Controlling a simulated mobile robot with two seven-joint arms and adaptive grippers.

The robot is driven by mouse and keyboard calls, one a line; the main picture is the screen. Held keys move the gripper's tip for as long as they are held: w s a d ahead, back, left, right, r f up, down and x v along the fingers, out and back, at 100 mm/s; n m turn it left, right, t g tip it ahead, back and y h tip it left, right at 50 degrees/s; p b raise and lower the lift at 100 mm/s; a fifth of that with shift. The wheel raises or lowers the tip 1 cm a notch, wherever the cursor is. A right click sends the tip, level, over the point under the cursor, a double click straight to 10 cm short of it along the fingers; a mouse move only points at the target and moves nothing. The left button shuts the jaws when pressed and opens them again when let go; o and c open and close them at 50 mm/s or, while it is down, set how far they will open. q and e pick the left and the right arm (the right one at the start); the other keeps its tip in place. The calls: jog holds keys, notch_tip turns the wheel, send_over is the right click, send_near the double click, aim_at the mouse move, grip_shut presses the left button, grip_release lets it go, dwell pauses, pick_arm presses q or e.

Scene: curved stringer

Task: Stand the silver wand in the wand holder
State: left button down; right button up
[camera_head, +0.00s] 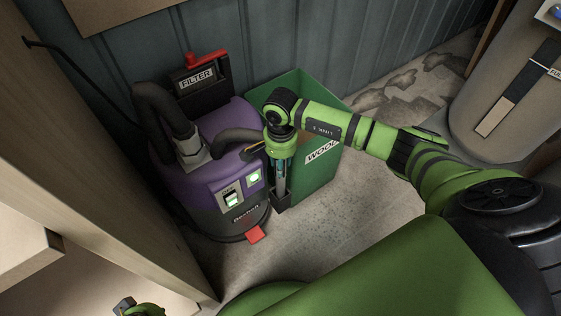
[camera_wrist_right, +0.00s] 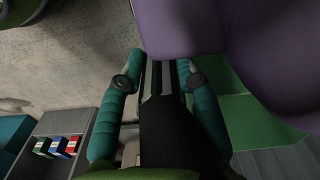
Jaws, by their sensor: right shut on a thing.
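The silver wand (camera_head: 281,183) stands roughly upright in the head view, between the purple vacuum and the green bin. My right gripper (camera_head: 282,163) comes down on it from above and is shut on it. In the right wrist view, its teal fingers (camera_wrist_right: 158,82) flank the wand (camera_wrist_right: 165,76), which shows as a narrow grey and dark shape. The dark wand holder (camera_head: 281,204) sits low beside the vacuum, at the wand's lower end. I cannot tell whether that end is inside it. Only a small part of my left arm shows at the bottom left; its gripper is out of frame.
The purple vacuum (camera_head: 219,141) with its black hose (camera_head: 166,112) stands close on the left. A green bin (camera_head: 312,187) is close on the right. A panelled wall (camera_head: 330,35) rises behind. Grey floor (camera_head: 345,205) is free to the right. Wooden furniture (camera_head: 75,130) stands at the far left.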

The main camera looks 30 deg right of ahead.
jog(key=o, duration=1.1)
pick_arm(q)
jog(key=shift+r, duration=0.1)
pick_arm(e)
jog(key=shift+o, duration=0.2)
jog(key=shift+r, duration=0.25)
pick_arm(q)
notch_tip(320, 180, down, 6)
jog(key=p, duration=0.2)
jog(key=shift+s, duration=0.3)
pick_arm(e)
notch_tip(320, 180, up, 12)
jog(key=shift+f, duration=0.2)
